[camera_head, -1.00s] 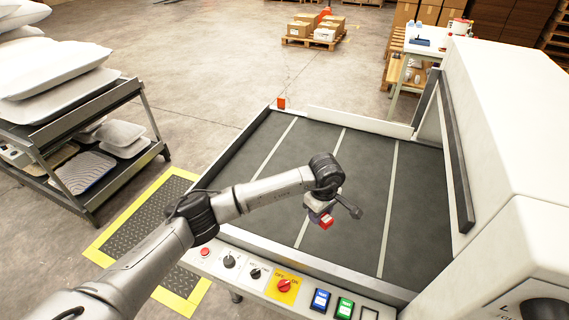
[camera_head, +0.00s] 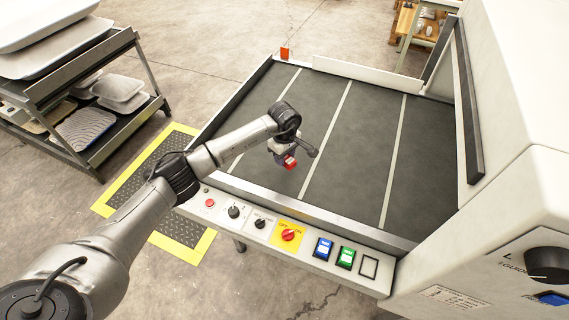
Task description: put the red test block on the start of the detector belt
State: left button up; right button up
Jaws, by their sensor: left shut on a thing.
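The red test block (camera_head: 290,163) is held in my left gripper (camera_head: 287,157), which is shut on it. The gripper and block are over the near-left part of the dark detector belt (camera_head: 365,140), which has pale cross lines. The block appears a little above the belt; I cannot tell for sure whether it touches. Part of the block is hidden by the gripper. My right gripper is not in view.
A control panel (camera_head: 300,240) with knobs and buttons runs along the belt's near side. The white detector housing (camera_head: 525,90) stands at the right. A shelf rack (camera_head: 105,120) with trays is at the left. A low pale wall (camera_head: 365,76) edges the belt's far side.

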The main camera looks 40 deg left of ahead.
pick_arm(q)
jog(key=shift+f+b, duration=0.5)
jog(key=shift+f, duration=1.55)
jog(key=shift+f, duration=0.2)
jog(key=o, duration=0.9)
jog(key=shift+r, duration=0.1)
